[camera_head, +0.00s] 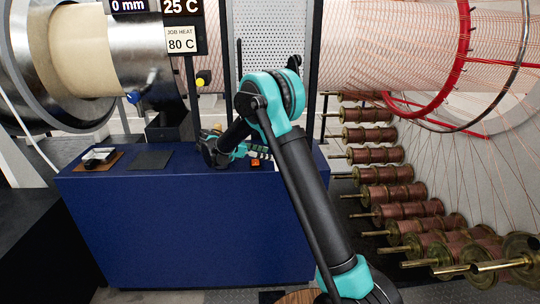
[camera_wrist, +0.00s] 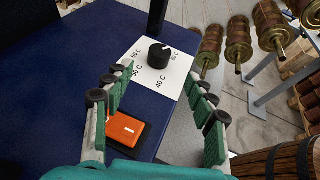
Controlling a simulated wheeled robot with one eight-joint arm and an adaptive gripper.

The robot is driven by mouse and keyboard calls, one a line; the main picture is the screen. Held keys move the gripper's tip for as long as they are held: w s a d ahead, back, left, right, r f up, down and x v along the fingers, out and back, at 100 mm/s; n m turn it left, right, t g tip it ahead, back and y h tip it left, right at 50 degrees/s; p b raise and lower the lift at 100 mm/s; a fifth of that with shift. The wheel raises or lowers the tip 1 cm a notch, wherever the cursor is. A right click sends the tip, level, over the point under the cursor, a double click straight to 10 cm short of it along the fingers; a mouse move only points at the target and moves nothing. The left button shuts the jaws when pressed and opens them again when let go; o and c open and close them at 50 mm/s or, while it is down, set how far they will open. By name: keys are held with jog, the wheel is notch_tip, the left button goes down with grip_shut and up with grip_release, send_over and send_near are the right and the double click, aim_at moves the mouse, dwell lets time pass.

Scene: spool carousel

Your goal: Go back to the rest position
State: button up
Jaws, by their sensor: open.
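My gripper (camera_wrist: 160,118) is open and empty in the wrist view, its two green-padded fingers spread apart. Below and between them lie a white dial plate (camera_wrist: 148,54) with temperature marks and a black knob (camera_wrist: 159,55), and an orange rocker switch (camera_wrist: 124,129) in a dark housing. The left finger partly covers the switch housing. In the head view my arm reaches over the blue cabinet (camera_head: 190,225), and the gripper is mostly hidden behind the arm near the orange switch (camera_head: 255,163). I cannot tell the exact gap between fingers and cabinet.
Several copper spools (camera_head: 385,175) on rods stand to the right of the cabinet. A large drum (camera_head: 75,55) is at the upper left, with a display reading 0 mm and 25 C and a "JOB HEAT 80 C" sign (camera_head: 181,40). A wooden barrel (camera_wrist: 275,162) shows at lower right in the wrist view.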

jog(key=s+d+f+m+g+y, duration=0.25)
jog(key=s+d+m+y, duration=0.6)
jog(key=s+d, duration=0.75)
jog(key=s+f+m+y, duration=0.1)
jog(key=s+f+m, duration=0.1)
jog(key=s+m, duration=0.2)
jog(key=s+a+f+m+t+y, duration=0.1)
jog(key=s+f+m+y, duration=0.1)
jog(key=s, duration=0.8)
jog(key=s+f+m+t+y, duration=0.1)
jog(key=s+f+m, duration=0.2)
jog(key=s+m, duration=0.4)
jog(key=shift+s+a+f, duration=0.25)
jog(key=shift+s+f, duration=0.15)
jog(key=shift+s, duration=0.1)
jog(key=shift+t, duration=0.25)
jog(key=shift+c, duration=0.5)
